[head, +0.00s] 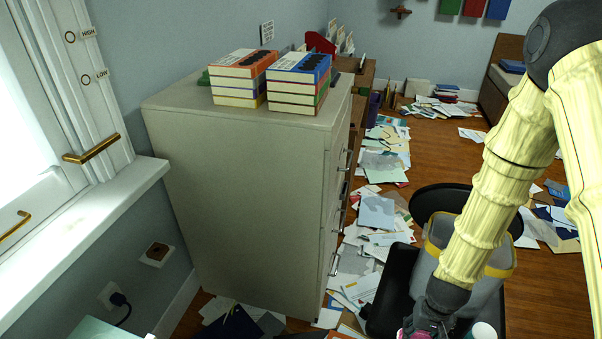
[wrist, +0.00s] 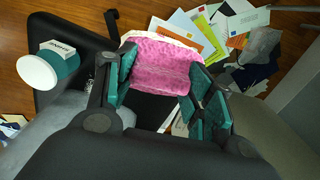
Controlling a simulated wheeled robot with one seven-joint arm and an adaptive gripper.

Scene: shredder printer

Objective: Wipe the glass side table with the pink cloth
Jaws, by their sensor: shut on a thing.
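The pink cloth (wrist: 160,62) is a bunched, patterned piece between the teal pads of my gripper (wrist: 164,64) in the wrist view. My gripper is shut on it, with fingers on both sides. In the head view, my gripper (head: 425,328) is at the bottom edge and largely cut off, with a sliver of pink beside it. A pale green flat corner (head: 95,329) shows at the bottom left of the head view. It may be the glass side table, but too little shows to be sure.
A tall cabinet (head: 240,165) with stacked books (head: 298,80) stands left of my arm. Papers (head: 376,212) litter the wooden floor beside it. A white-lidded, teal-labelled container (wrist: 50,66) is left of my gripper. A window sill (head: 90,230) and plugged socket (head: 116,298) are at left.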

